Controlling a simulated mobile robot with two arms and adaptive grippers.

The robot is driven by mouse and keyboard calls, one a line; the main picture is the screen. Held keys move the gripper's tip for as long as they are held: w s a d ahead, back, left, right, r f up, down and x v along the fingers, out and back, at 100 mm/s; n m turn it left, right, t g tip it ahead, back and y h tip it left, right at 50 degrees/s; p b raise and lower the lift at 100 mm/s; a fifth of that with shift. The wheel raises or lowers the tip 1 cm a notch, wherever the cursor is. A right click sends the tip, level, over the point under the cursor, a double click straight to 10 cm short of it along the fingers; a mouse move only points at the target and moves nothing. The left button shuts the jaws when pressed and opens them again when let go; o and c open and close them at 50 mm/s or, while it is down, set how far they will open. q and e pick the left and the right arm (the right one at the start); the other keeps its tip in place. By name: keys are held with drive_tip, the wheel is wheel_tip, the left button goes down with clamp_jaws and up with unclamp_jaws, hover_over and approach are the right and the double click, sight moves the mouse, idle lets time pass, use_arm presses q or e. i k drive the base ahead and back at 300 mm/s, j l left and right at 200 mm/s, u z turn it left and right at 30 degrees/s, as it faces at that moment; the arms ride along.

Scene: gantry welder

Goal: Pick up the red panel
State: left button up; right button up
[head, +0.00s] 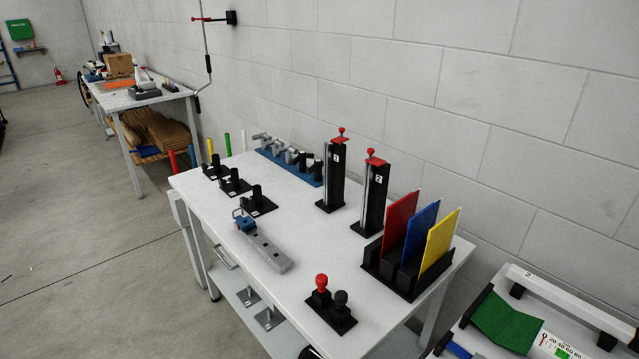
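The red panel (399,221) stands upright, tilted slightly, in a black slotted holder (395,275) at the right end of the white table. It is the leftmost of three panels, beside a blue panel (421,232) and a yellow panel (440,241). Its lower part is hidden in the holder. Neither of my grippers shows in the head view.
On the white table (330,255), two black towers (373,197) with red knobs stand behind the holder. A black base with a red and a black knob (321,286) is in front. A grey bar with a blue clamp (264,246) lies left. The table's middle is clear.

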sight(398, 214)
drive_tip(key=i+j+z, duration=0.1)
drive_tip(key=j, duration=0.2)
drive_tip(key=i+j, duration=0.25)
drive_tip(key=i+j+z, duration=0.15)
drive_tip(key=j, duration=0.2)
drive_tip(key=i+j, duration=0.15)
drive_tip(key=j, duration=0.15)
drive_tip(key=z, duration=0.05)
